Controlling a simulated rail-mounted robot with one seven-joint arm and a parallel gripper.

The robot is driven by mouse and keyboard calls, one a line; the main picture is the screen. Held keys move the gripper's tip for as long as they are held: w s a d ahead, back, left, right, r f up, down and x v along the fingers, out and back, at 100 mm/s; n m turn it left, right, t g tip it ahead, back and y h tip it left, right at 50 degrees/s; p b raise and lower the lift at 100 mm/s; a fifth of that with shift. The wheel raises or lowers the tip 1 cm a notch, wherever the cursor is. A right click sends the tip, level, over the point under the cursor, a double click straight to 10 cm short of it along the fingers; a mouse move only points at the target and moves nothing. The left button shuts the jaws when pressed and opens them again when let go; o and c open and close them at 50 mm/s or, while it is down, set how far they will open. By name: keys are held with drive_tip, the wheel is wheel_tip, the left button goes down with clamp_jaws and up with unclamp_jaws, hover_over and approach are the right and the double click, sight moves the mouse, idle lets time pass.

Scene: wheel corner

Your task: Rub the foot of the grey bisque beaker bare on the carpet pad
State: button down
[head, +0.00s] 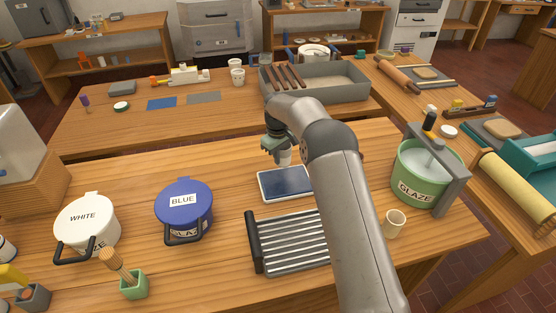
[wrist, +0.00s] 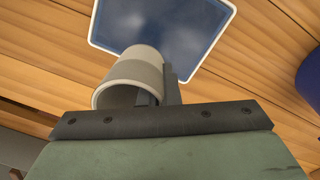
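The grey bisque beaker (wrist: 138,72) is pale, with a greyer band, and its open mouth faces my gripper in the wrist view. My gripper (wrist: 158,92) is shut on its wall, one finger inside the mouth and one outside. In the head view the beaker (head: 285,157) hangs below my gripper (head: 280,149), at the far edge of the blue pad in a white frame (head: 285,184), which looks like the carpet pad. The pad also shows in the wrist view (wrist: 165,22). The foot is hidden; I cannot tell whether it touches the pad.
A ribbed black-handled rack (head: 290,243) lies in front of the pad. A blue lidded bucket (head: 184,202) and a white one (head: 87,224) stand left. A green glaze bucket (head: 428,172) and a cream cup (head: 394,223) are right. Bare wood lies left of the pad.

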drive_tip(key=shift+r+p, duration=0.4)
drive_tip(key=shift+r, duration=0.8)
